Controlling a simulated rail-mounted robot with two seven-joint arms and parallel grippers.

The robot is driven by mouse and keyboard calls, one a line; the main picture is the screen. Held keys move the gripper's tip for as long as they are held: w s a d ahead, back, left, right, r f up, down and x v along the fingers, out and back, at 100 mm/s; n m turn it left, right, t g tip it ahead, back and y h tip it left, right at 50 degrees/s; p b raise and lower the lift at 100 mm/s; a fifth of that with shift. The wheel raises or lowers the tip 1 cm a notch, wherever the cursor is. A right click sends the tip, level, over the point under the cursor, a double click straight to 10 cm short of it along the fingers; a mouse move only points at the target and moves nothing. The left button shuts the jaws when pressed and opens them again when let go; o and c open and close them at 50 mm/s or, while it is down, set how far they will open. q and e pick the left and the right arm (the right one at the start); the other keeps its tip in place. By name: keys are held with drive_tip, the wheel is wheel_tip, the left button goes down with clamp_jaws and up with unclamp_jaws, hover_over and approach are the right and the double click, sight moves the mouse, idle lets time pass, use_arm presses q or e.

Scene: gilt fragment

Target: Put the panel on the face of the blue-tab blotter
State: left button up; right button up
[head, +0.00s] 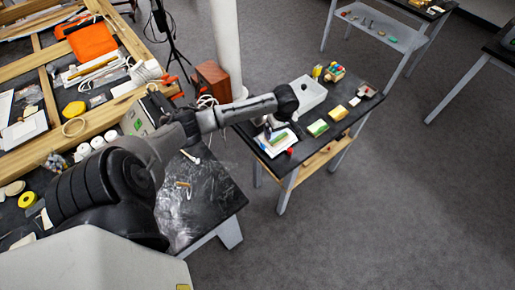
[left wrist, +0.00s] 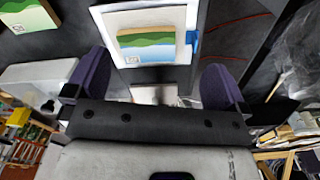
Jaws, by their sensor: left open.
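A white blotter with a blue tab (left wrist: 193,40) lies on the dark table. In the head view, the blotter (head: 286,149) is near the table's left end. A small panel (left wrist: 148,46), painted with a blue and green landscape and pale edges, lies on the blotter's white face; it also shows in the head view (head: 279,138). My left gripper (left wrist: 155,82) is open, its two dark fingers apart with nothing held between them. In the head view this gripper (head: 271,124) is just beside the blotter, its fingertips partly hidden. My right gripper is out of view.
Another green panel (head: 317,128) and a yellowish block (head: 338,113) lie to the right on the table. A white bin (head: 308,94) and a colourful toy (head: 334,72) stand behind. A small red thing (head: 290,151) is by the blotter.

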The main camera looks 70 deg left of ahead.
use_arm(q)
drive_tip(key=s+d+f+m+t, duration=0.1)
drive_tip(key=s+d+f+m, duration=0.2)
drive_tip(key=s+d+m, duration=0.7)
drive_tip(key=s+d+f+m+t, duration=0.1)
drive_tip(key=s+d+f+m, duration=0.4)
drive_tip(key=d, duration=0.9)
drive_tip(key=s+d+r+m+t, duration=0.1)
drive_tip(key=s+d+r+m, duration=0.3)
drive_tip(key=s+r, duration=0.3)
drive_tip(key=shift+s+r+m+t, duration=0.15)
drive_tip(key=shift+s+m+t, duration=0.25)
drive_tip(key=shift+s, duration=0.5)
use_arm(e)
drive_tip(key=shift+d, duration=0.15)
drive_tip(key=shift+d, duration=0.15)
